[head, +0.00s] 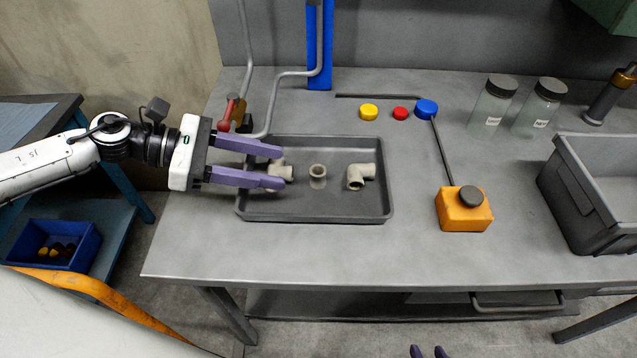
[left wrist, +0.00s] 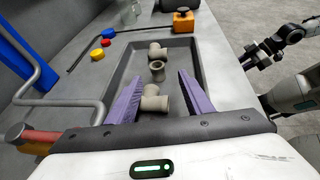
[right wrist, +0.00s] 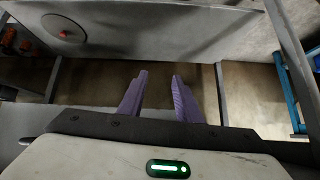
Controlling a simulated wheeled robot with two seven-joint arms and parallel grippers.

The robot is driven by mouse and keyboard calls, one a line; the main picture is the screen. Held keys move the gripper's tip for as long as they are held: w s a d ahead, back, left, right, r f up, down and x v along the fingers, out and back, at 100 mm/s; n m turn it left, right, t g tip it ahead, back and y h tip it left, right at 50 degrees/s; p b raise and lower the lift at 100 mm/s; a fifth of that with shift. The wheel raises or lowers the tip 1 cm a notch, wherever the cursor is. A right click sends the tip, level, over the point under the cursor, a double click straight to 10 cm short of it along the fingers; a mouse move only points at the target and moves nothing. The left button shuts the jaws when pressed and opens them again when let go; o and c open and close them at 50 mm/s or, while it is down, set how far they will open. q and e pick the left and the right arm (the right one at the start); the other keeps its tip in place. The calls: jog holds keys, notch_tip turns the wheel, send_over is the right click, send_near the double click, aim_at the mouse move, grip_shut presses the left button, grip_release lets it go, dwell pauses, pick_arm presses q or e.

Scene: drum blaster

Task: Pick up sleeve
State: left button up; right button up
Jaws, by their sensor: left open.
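The sleeve (head: 318,176), a short beige ring-like pipe piece, stands in the middle of the grey tray (head: 330,218). It also shows in the left wrist view (left wrist: 157,71), just beyond a tee-shaped fitting (left wrist: 151,99). My left gripper (head: 282,167) is open over the tray's left part, its purple fingers pointing right on either side of the tee. The sleeve lies a little to the right of its fingertips, untouched. My right gripper (right wrist: 160,75) is open and empty; its fingertips show at the bottom edge of the head view, in front of the table.
An elbow fitting (head: 360,177) lies in the tray right of the sleeve. An orange box with a dark knob (head: 463,210) stands right of the tray. Yellow, red and blue caps lie behind it. A bent grey pipe (head: 294,75) rises behind the tray. A grey bin (head: 590,205) stands far right.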

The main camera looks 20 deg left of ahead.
aim_at(318, 170)
pick_arm(q)
jog(key=p+x, duration=0.1)
jog(key=x, duration=0.3)
jog(key=shift+r, duration=0.2)
jog(key=shift+w+d+f, duration=0.25)
jog(key=shift+d+f, duration=0.05)
jog(key=shift+d, duration=0.15)
jog(key=x, duration=0.2)
jog(key=p+x, duration=0.1)
jog(key=x, duration=0.1)
jog(key=shift+w+d+f, duration=0.1)
jog(key=shift+w+f, duration=0.1)
jog(key=shift+w, duration=0.1)
jog(key=shift+w+d+f, duration=0.1)
jog(key=shift+d+f, duration=0.05)
jog(key=shift+d, duration=0.1)
jog(key=shift+c, duration=0.4)
grip_shut()
